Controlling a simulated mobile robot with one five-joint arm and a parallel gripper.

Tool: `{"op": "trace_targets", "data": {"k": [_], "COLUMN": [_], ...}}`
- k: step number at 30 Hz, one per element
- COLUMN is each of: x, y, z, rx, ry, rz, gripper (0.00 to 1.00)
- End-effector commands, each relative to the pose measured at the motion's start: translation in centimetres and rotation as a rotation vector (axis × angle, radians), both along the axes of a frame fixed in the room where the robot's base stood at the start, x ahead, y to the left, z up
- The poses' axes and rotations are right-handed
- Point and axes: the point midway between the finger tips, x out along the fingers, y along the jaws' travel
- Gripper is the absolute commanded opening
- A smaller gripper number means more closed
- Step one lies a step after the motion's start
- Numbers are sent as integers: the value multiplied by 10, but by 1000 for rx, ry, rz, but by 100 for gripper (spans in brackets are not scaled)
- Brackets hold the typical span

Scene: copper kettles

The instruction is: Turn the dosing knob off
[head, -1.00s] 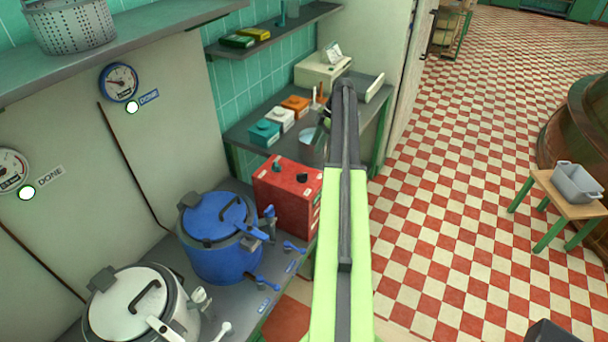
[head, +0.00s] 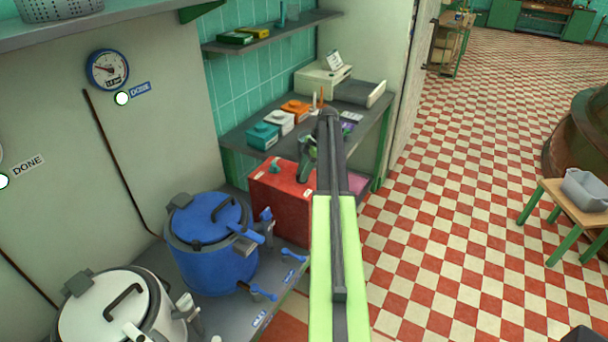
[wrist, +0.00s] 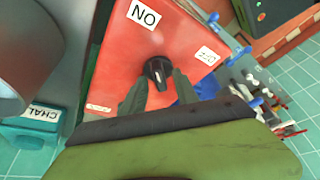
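A red box (head: 283,198) stands on the grey bench beside the blue kettle. In the wrist view its red face (wrist: 125,60) carries a black knob (wrist: 157,70) with a pale pointer mark toward the gripper. A white label (wrist: 144,12), upside down here, reads ON; a smaller label (wrist: 206,55) is not clearly readable. My gripper (wrist: 158,90) is open, its two fingers apart on either side of the knob's near end; contact cannot be told.
The blue kettle (head: 212,240) and white kettle (head: 118,310) stand to the left, with blue levers along the bench edge. Behind is a shelf table with teal (head: 262,136), white and orange boxes. A small table (head: 565,205) with a grey tub stands right. The checkered floor is open.

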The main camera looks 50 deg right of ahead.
Motion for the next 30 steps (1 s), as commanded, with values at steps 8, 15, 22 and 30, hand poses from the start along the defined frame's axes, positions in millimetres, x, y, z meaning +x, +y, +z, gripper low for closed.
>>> {"op": "trace_targets", "data": {"k": [8,15,22,30], "x": [0,-1,-2,-4], "y": [-1,-1,-1,1], "z": [0,0,0,0], "rx": [0,0,0,1], "ry": [0,0,0,-1], "rz": [-1,-1,-31,-185], "gripper": [0,0,0,0]}}
